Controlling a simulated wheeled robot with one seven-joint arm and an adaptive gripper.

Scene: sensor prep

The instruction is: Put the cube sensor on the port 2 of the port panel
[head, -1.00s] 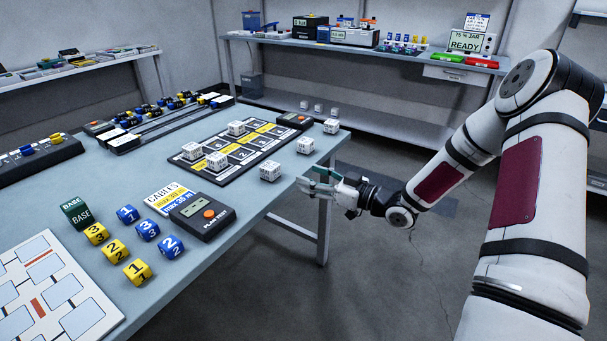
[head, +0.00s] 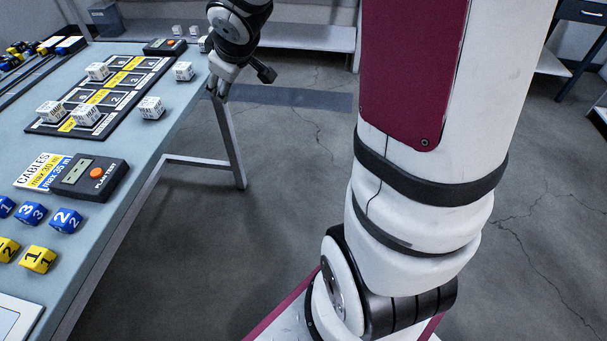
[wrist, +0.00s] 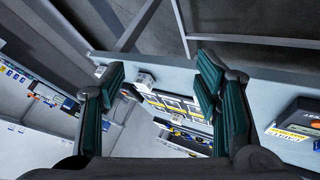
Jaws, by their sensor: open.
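Several white lettered cubes are in the head view. Cubes stand on the black port panel with yellow strips (head: 104,97) at its far left (head: 97,71) and near end (head: 86,114). Loose cubes stand on the table right of it, one nearer (head: 152,107) and one farther (head: 184,70). My gripper (head: 219,90) is at the table's right edge, partly hidden by my wrist. In the wrist view my gripper (wrist: 162,75) is open with green pads and nothing held. A cube (wrist: 145,80) shows between the fingers, apart from them, beside the panel (wrist: 175,105). The port numbers are too small to read surely.
Blue and yellow number blocks (head: 38,259) stand at the near left. Another meter (head: 165,46) is beyond the panel. Open floor lies right of the table (head: 190,145).

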